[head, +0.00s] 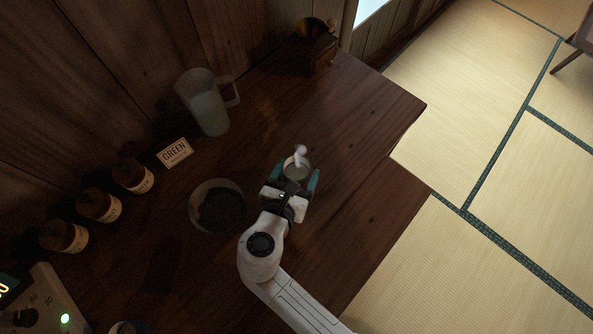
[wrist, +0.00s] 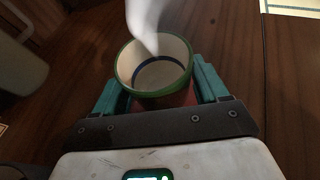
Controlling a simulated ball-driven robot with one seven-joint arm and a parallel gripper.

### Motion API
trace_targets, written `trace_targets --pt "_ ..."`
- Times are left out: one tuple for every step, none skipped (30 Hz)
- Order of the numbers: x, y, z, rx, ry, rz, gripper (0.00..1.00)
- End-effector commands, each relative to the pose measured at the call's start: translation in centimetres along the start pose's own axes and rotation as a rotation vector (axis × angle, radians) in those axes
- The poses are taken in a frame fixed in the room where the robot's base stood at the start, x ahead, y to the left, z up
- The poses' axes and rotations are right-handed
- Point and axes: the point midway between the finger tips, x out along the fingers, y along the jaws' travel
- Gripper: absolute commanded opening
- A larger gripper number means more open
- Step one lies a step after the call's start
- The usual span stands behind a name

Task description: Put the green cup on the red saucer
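The green cup (wrist: 155,97) has a green rim, a pale inside and a dark blue ring within. It stands between the two teal fingers of my gripper (wrist: 160,90). In the head view the cup (head: 296,170) also lies between the fingers. The fingers are close to both its sides, but I cannot tell whether they press on it. A white wispy shape rises from the cup and hides part of its rim. A red patch, perhaps the red saucer (wrist: 190,98), shows just below the cup; most of it is hidden, and I cannot tell whether they touch.
A dark round bowl (head: 217,207) is left of my gripper. A frosted jug (head: 207,104), a "GREEN" sign (head: 174,153) and several brown jars (head: 132,177) line the wall. A small wooden device (head: 316,50) stands at the back. The counter's right edge drops to tatami (head: 470,130).

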Motion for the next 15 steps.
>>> trace_targets --pt "-0.01 0.00 0.01 0.000 0.000 0.000 0.78" --pt "-0.01 0.00 0.01 0.000 0.000 0.000 0.81" --pt "-0.01 -0.01 0.01 0.000 0.000 0.000 0.85" --pt "-0.01 -0.01 0.01 0.000 0.000 0.000 0.87" --pt "-0.01 -0.01 0.01 0.000 0.000 0.000 0.87" --pt "-0.01 -0.01 0.01 0.000 0.000 0.000 0.87" --pt "-0.01 -0.01 0.01 0.000 0.000 0.000 0.87" --pt "-0.01 -0.01 0.01 0.000 0.000 0.000 0.87" --pt "-0.01 -0.01 0.01 0.000 0.000 0.000 0.87" --pt "-0.02 -0.01 0.03 0.000 0.000 0.000 0.87" --pt "-0.04 0.00 0.09 0.000 0.000 0.000 0.87" --pt "-0.10 0.00 0.24 0.000 0.000 0.000 0.87" --pt "-0.18 0.00 0.42 0.000 0.000 0.000 0.87" --pt "-0.43 0.01 0.27 -0.001 0.000 0.001 0.87" --pt "-0.87 0.04 0.24 -0.001 0.000 0.002 0.87"
